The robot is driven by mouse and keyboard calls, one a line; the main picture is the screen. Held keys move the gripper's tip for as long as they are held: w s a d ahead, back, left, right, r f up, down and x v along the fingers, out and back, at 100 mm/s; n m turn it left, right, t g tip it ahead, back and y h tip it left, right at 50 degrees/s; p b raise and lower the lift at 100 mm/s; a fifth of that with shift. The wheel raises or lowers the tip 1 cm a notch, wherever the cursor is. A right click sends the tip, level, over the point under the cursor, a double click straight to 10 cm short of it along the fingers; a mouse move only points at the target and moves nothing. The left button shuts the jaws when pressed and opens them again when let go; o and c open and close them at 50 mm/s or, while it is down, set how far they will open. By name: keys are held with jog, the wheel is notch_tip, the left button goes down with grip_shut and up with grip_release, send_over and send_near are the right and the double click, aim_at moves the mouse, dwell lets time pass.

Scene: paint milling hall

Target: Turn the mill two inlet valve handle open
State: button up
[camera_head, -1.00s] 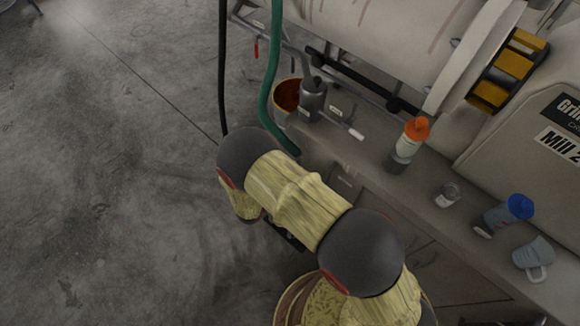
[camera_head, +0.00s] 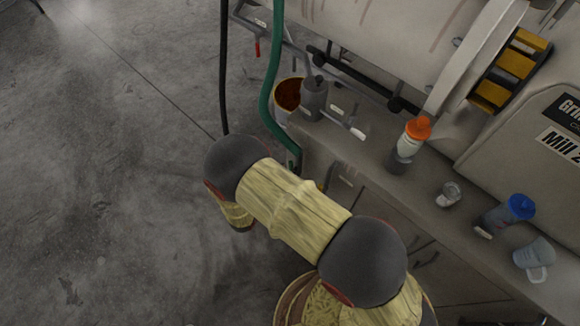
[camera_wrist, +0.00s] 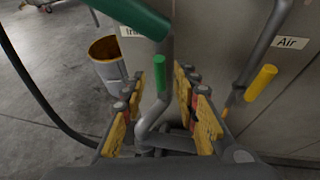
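In the wrist view, a green handle (camera_wrist: 160,74) stands upright on a bent grey pipe (camera_wrist: 148,125). A label partly hidden by a green hose (camera_wrist: 132,14) begins with "In" behind it. My gripper (camera_wrist: 166,80) is open, with yellow-padded fingers either side of the green handle. I see a gap at both sides, but I cannot tell how deep the handle sits between the fingers. The mill body (camera_head: 550,110), labelled "Mill 2", is at the right.
A yellow handle (camera_wrist: 262,82) stands beside the "Air" label (camera_wrist: 290,42) at the right. A bucket (camera_wrist: 108,62) is on the floor at the left. Bottles, a jar and a mug (camera_head: 534,258) stand on the bench. The floor at the left is mostly clear.

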jog(key=v, duration=0.8)
